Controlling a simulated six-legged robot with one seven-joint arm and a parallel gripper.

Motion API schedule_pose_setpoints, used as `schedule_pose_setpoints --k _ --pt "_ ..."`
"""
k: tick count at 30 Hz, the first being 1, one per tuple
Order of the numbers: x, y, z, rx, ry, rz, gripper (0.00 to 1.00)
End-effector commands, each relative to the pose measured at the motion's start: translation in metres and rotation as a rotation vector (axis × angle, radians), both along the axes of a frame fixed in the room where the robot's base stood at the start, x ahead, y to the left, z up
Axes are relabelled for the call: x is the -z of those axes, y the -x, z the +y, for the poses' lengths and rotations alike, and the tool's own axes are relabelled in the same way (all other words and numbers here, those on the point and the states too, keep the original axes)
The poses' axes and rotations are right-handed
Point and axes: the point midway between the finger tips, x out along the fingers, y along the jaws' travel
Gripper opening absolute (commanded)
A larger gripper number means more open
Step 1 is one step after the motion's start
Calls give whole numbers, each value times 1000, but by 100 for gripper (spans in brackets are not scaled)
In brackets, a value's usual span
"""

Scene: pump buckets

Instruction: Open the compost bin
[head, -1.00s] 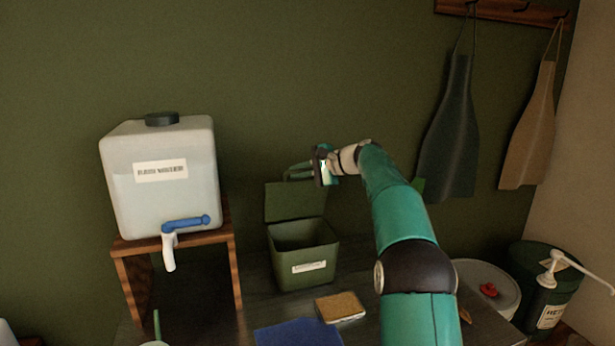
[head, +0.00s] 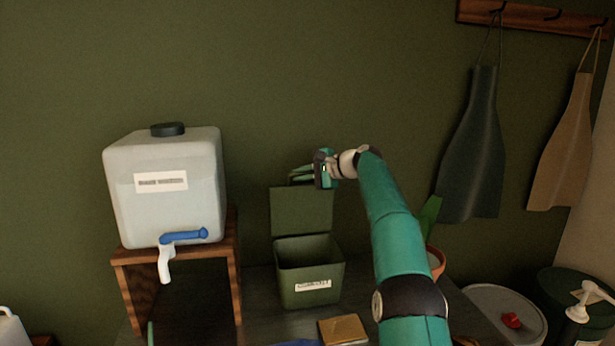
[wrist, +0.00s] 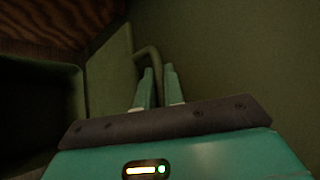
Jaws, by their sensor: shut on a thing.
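The green compost bin (head: 309,272) stands on the dark tabletop with a white label on its front. Its lid (head: 302,212) stands upright at the back, and the bin's mouth is open. The lid also shows in the wrist view (wrist: 108,78). My gripper (head: 302,174) is at the lid's top edge. In the wrist view its two fingers (wrist: 159,75) are close together at the curved green handle (wrist: 152,55) of the lid, shut on it. The exact contact is dark and hard to see.
A water container (head: 165,190) with a blue-handled tap stands on a wooden stand (head: 235,265) at left. A plant pot (head: 436,262) is partly behind my arm. Two aprons hang at right.

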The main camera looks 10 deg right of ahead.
Motion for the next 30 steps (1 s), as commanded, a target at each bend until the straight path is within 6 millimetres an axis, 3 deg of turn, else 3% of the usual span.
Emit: schedule_pose_setpoints --k 16,17,19,20,30 --pt "0 -1 1 3 4 -1 0" --pt "0 -1 1 3 4 -1 16" --pt "0 -1 0 3 4 -1 29" --pt "0 -1 0 3 4 -1 32" --pt "0 -1 -2 1 2 1 32"
